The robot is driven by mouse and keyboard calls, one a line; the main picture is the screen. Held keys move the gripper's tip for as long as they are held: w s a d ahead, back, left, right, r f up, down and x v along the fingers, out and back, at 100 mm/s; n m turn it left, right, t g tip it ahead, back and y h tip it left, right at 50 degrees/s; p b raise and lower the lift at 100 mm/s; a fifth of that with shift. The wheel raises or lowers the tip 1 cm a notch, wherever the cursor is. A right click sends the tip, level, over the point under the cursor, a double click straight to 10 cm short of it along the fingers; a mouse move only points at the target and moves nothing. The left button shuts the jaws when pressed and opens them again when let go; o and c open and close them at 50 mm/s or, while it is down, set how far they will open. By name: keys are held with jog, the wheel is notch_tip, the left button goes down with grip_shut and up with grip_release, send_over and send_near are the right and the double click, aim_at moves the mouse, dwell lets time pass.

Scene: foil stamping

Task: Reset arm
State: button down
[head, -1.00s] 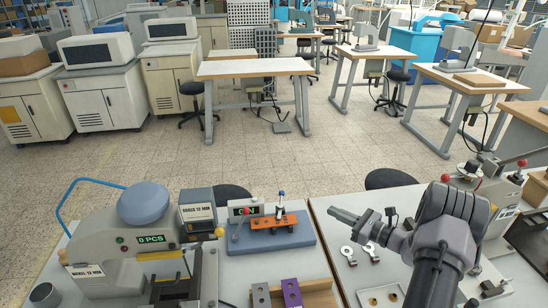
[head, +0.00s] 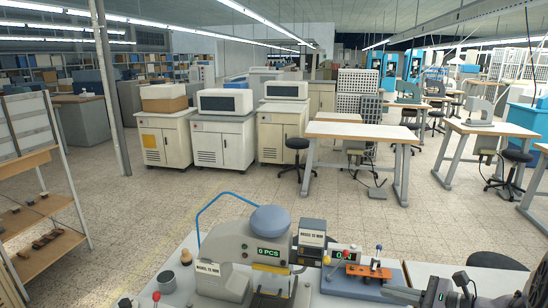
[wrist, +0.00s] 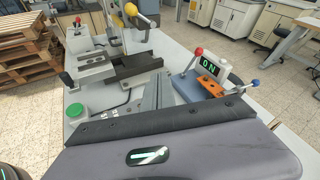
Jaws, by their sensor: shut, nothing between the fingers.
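My gripper (head: 402,292) shows at the bottom right of the head view, with part of my arm cut off by the lower edge. Its fingers are shut and empty, just in front of the blue-based fixture (head: 362,277) with an orange plate. In the wrist view the narrow closed fingers (wrist: 158,92) point away over the bench. The orange plate (wrist: 211,88) lies to their right, beside a small unit with a green display (wrist: 209,67).
The stamping machine (head: 228,262) with a "0 PCS" display stands left of my gripper. It also shows in the wrist view (wrist: 136,68), near a green button (wrist: 77,110). A wooden shelf rack (head: 45,235) stands at left. Tiled floor (head: 250,190) is open beyond the bench.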

jog(key=s+a+r+n+g+h, duration=0.1)
jog(key=s+a+r+n+g, duration=0.1)
jog(key=s+a+r+n, duration=0.3)
jog(key=s+a+r+n+g+h, duration=0.1)
jog(key=s+a+n+g, duration=0.15)
jog(key=a, duration=0.45)
jog(key=s+a+r+n+g+h, duration=0.1)
jog(key=s+a+r+n+g, duration=0.1)
jog(key=s+a+r+n, duration=0.25)
jog(key=s+a+n+t+h, duration=0.1)
jog(key=s+n+h, duration=0.1)
jog(key=s, duration=0.5)
jog(key=s+a+r+n+t+h, duration=0.1)
jog(key=s+a+n+h, duration=0.1)
jog(key=s+n, duration=0.3)
jog(key=s+h, duration=0.1)
jog(key=s, duration=0.1)
jog(key=shift+s+a+t, duration=0.3)
jog(key=shift+s+t, duration=0.05)
jog(key=shift+r, duration=0.1)
